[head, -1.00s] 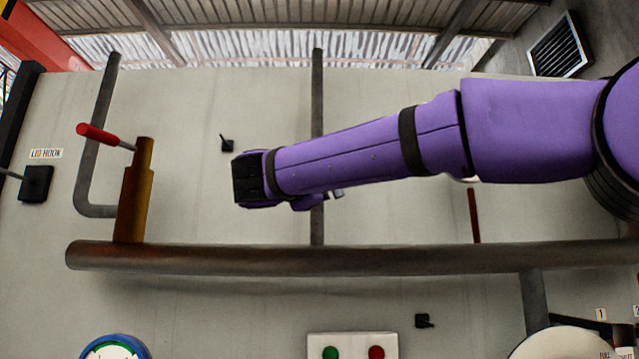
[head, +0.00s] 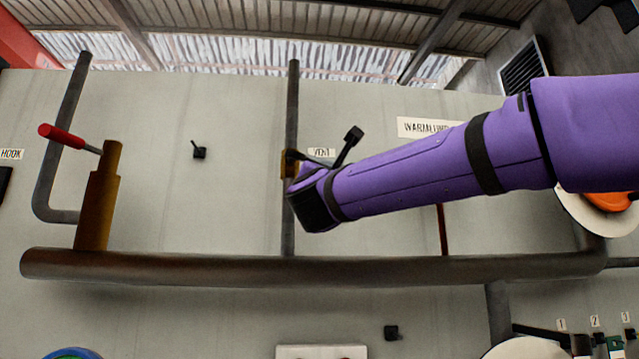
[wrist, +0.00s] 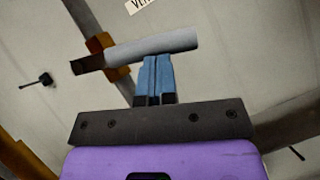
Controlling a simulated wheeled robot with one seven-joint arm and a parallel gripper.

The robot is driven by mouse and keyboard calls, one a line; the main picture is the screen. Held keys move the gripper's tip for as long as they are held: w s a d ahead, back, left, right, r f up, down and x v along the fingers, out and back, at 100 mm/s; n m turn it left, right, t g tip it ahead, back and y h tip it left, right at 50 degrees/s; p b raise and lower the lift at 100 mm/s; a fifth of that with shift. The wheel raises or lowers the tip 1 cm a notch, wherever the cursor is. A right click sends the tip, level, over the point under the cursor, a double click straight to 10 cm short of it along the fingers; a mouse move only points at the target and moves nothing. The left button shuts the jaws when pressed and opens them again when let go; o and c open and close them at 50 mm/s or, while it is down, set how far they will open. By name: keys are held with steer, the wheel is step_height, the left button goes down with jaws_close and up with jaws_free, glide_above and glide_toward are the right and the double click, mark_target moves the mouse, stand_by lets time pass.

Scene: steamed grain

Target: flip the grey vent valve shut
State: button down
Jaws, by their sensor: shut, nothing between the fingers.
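The grey valve handle (wrist: 155,46) shows in the wrist view as a smooth bar sticking out to the right from a brass valve body (wrist: 104,44) on the vent pipe. It lies across the pipe, not along it. My gripper (wrist: 155,58) has its blue fingers shut and empty. Their tips meet the handle's lower edge in the picture; I cannot tell whether they touch it. In the head view, the brass body (head: 287,164) shows on the upright pipe (head: 291,100), beside a VENT label (head: 321,153). My purple arm hides the fingers and most of the handle there.
A thick horizontal pipe (head: 180,264) runs below my arm. A red-handled lever (head: 62,136) on a brass fitting stands at the left. A small dark wall hook (head: 199,152) is left of the vent pipe. The wall between them is open.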

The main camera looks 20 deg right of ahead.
steer(key=shift+s+d+r, duration=0.1)
steer(key=shift+d+r, duration=0.2)
steer(key=shift+r, duration=0.25)
steer(key=shift+s+d+r, duration=0.1)
steer(key=shift+d+r, duration=0.15)
steer(key=shift+r, duration=0.45)
steer(key=s+a+f, duration=0.3)
steer(key=s+f, duration=0.5)
steer(key=f, duration=0.2)
steer(key=shift+s, duration=0.3)
